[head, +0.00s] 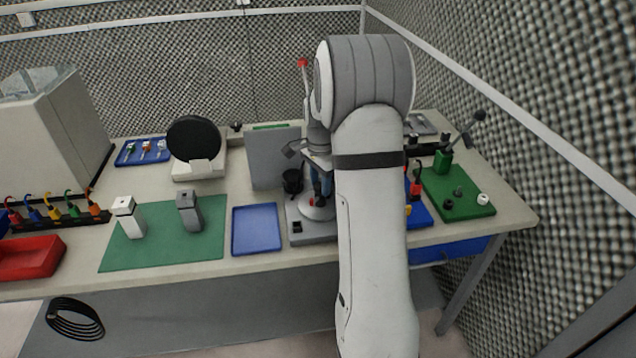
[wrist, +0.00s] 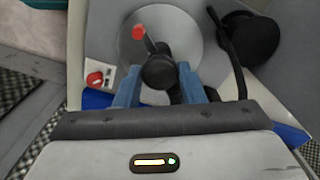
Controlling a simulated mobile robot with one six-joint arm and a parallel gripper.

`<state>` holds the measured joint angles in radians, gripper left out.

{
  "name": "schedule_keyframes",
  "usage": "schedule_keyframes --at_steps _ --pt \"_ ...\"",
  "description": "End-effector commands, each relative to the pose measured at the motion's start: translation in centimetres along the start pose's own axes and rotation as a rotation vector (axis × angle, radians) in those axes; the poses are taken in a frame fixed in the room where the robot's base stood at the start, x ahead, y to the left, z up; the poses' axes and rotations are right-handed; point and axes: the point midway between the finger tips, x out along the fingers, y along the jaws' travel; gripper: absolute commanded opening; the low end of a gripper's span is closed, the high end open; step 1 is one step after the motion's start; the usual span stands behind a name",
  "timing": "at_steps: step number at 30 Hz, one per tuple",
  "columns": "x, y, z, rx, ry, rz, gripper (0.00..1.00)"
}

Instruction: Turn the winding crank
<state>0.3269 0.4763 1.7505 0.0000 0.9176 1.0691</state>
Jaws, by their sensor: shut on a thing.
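The winding crank appears to be the pale round disc (wrist: 112,40) on the grey unit, with a black knob (wrist: 157,70) and a short red-tipped pin (wrist: 138,32). In the wrist view, my gripper (wrist: 158,82) has its blue fingers on either side of the black knob, closed on it. In the head view, the disc (head: 318,213) shows at the front of the grey base (head: 308,234). My gripper (head: 318,185) is just above it there, partly hidden by my arm. The knob's lower part is hidden between the fingers.
A black round object (wrist: 250,38) with a cable is close right of my gripper. A red switch (wrist: 95,79) is to the left. A grey upright panel (head: 272,160) stands behind. A blue tray (head: 257,229) lies left, and a green board with a lever (head: 455,190) stands right.

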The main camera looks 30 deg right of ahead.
Motion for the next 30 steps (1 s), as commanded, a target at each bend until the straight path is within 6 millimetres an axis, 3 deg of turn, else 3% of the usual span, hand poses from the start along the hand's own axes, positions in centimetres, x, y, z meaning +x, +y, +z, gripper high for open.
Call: schedule_keyframes --at_steps 30 --pt "-0.43 -0.35 -0.25 -0.507 0.012 -0.012 0.13"
